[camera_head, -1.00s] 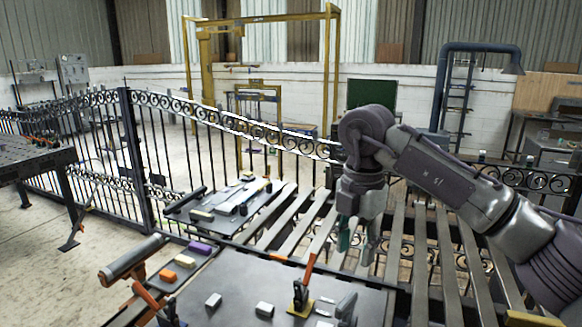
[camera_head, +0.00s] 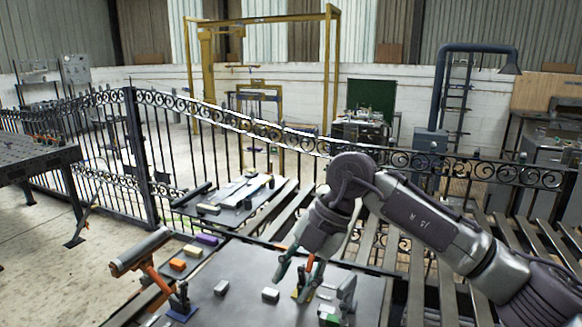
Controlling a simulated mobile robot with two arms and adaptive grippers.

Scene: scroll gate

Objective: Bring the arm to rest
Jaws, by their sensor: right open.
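My right arm comes in from the right edge. Its gripper (camera_head: 298,276) points down over the dark work plate (camera_head: 240,258), with its fingers spread apart. Nothing shows held between the fingers. My left gripper is not in view.
Two small pale blocks (camera_head: 270,295) lie on the plate. An orange block (camera_head: 177,264) and a purple block (camera_head: 206,239) lie along its left side. Behind is a black scroll gate (camera_head: 140,150).

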